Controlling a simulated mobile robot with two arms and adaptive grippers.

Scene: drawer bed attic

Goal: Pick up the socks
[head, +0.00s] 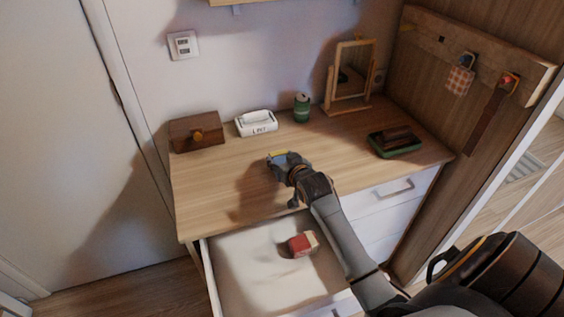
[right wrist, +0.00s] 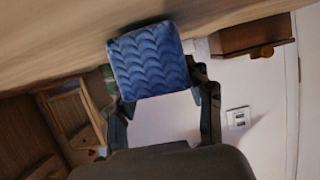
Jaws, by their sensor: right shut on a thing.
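My right gripper (head: 281,163) is above the wooden dresser top, near its front edge. It is shut on a blue bundle with a wavy pattern, which looks like the folded socks (right wrist: 148,60). In the right wrist view the bundle sits between the two fingers (right wrist: 162,98). My left gripper is not in view.
The open drawer (head: 235,268) below holds a red and cream item (head: 302,243). On the dresser top (head: 215,205) stand a wooden box (head: 195,132), a white tissue box (head: 256,123), a green can (head: 302,108), a mirror (head: 350,75) and a green tray (head: 378,149). The top's front left is clear.

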